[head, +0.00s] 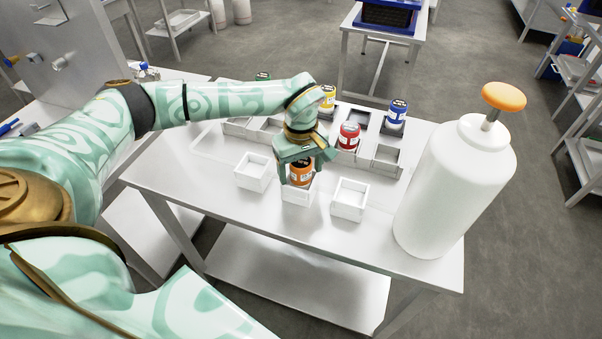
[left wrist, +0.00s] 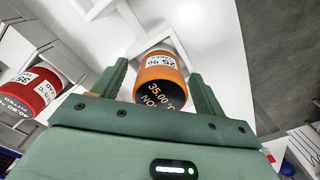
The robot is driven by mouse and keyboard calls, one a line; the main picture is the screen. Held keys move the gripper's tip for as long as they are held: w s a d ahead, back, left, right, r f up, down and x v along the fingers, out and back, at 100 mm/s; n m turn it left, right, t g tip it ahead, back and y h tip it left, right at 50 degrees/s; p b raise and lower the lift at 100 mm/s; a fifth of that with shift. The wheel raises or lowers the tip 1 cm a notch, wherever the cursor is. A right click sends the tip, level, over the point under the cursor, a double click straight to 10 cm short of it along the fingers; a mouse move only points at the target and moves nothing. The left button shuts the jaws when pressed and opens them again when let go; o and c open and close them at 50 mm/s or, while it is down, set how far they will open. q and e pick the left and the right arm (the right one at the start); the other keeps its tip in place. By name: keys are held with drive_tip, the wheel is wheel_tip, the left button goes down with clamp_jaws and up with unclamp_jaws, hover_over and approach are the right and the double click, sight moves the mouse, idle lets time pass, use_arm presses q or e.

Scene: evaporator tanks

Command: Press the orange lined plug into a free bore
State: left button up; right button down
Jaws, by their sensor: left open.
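The orange lined plug (head: 300,173) stands in or just over the middle white square box (head: 297,197) on the white table; the gripper hides part of it, so how deep it sits cannot be told. My left gripper (head: 301,166) is open above the box, with its fingers on either side of the plug. In the left wrist view the orange plug (left wrist: 160,72) shows between the two green fingers (left wrist: 162,85), with a gap at the right finger. Two similar boxes, left (head: 254,172) and right (head: 349,200), look empty. My right gripper is not in view.
A red can (head: 349,136), blue can (head: 396,114) and yellow can (head: 328,96) stand in the grey compartments behind; a green-topped one (head: 263,76) is farther back. A large white bottle with an orange knob (head: 455,185) stands at the table's right. The front table strip is clear.

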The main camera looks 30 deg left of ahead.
use_arm(q)
drive_tip(key=c, duration=1.2)
